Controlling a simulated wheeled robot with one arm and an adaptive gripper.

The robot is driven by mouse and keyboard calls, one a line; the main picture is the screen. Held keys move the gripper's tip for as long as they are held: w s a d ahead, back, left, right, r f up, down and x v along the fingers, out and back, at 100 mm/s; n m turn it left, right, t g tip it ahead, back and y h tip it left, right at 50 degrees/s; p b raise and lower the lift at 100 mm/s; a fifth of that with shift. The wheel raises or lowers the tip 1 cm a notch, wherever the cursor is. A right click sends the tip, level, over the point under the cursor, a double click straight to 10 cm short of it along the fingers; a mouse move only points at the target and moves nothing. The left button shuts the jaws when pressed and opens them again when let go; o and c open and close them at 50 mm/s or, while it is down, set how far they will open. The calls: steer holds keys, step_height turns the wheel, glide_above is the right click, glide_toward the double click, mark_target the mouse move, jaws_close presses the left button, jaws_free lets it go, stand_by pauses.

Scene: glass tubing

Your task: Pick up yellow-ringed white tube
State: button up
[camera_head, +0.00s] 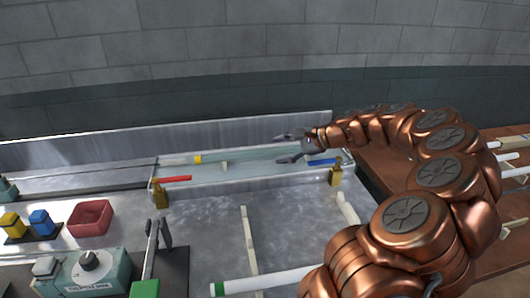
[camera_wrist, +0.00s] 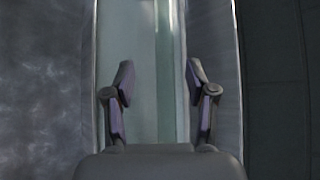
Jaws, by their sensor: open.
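The yellow-ringed white tube (camera_head: 178,161) lies in a long metal tray (camera_head: 248,187) along the back of the bench. Its yellow ring (camera_head: 197,159) shows left of my gripper (camera_head: 281,149). A pale clear length seems to run on right from the ring, but I cannot tell where it ends. My gripper is open and empty over the right part of the tray. In the wrist view, a pale greenish strip (camera_wrist: 165,60) runs between the spread fingers (camera_wrist: 159,80); I cannot tell whether it is the tube. No finger visibly touches anything.
A green-ringed white tube (camera_head: 265,283) lies at the front. A red bin (camera_head: 91,218) and a control box (camera_head: 84,276) stand left. A tall metal backplate (camera_head: 215,137) rises behind the tray.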

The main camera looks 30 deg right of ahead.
mark_target(264, 152)
steer(key=x, duration=0.1)
steer(key=p+x, duration=0.1)
steer(key=x, duration=0.3)
steer(key=shift+w+a+r, duration=0.25)
steer(key=shift+a+r, duration=0.05)
steer(key=shift+a, duration=0.1)
steer(key=shift+w+a+f, duration=0.1)
steer(key=shift+w+f, duration=0.05)
steer(key=shift+w, duration=0.05)
steer(key=shift+c, duration=0.4)
jaws_close()
